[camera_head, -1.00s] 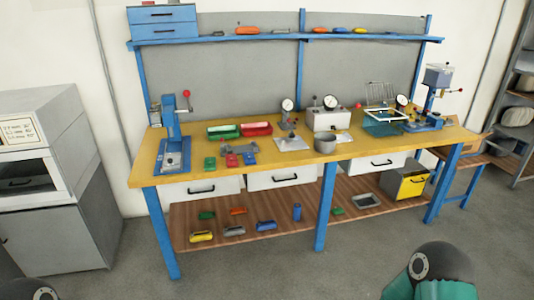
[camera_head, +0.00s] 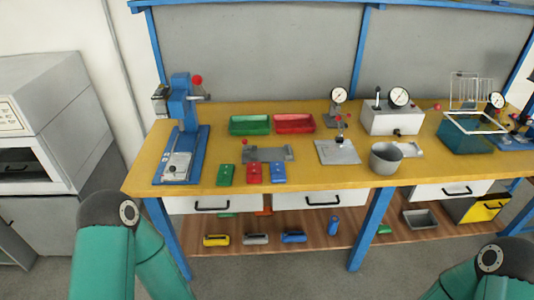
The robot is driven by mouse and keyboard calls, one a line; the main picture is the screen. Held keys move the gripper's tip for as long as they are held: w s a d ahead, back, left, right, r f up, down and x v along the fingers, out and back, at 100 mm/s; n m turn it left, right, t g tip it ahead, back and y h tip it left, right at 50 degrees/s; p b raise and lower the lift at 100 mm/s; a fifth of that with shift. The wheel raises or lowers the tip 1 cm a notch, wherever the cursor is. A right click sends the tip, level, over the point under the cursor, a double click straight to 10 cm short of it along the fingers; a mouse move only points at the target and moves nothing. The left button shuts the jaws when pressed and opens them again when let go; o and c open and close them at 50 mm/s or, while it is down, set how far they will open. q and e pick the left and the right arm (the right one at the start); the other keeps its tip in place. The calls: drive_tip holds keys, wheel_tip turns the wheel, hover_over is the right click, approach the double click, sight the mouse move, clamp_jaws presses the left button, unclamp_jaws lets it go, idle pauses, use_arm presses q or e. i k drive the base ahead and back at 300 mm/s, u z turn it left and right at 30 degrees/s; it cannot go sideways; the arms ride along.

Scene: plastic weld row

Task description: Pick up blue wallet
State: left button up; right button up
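A small flat blue item (camera_head: 278,173), which looks like the blue wallet, lies near the front edge of the yellow bench top (camera_head: 330,181). It is at the right end of a short row, beside a red item (camera_head: 254,173) and a green item (camera_head: 226,175) of similar shape. Another blue object (camera_head: 293,237) lies on the lower wooden shelf; I cannot tell exactly what it is. Teal links of my two arms show at the bottom left and bottom right. Neither gripper is in the picture.
A blue press (camera_head: 183,130) stands left of the row. Behind it are a grey fixture (camera_head: 268,154), a green tray (camera_head: 250,125) and a red tray (camera_head: 295,123). A grey pot (camera_head: 385,158) stands to the right. A grey cabinet (camera_head: 52,120) is at far left.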

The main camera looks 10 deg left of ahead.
sight(277, 169)
drive_tip(key=u, duration=0.3)
drive_tip(key=i, duration=0.85)
drive_tip(key=u, duration=0.45)
drive_tip(key=k, duration=0.85)
drive_tip(key=u, duration=0.15)
drive_tip(key=i, duration=0.8)
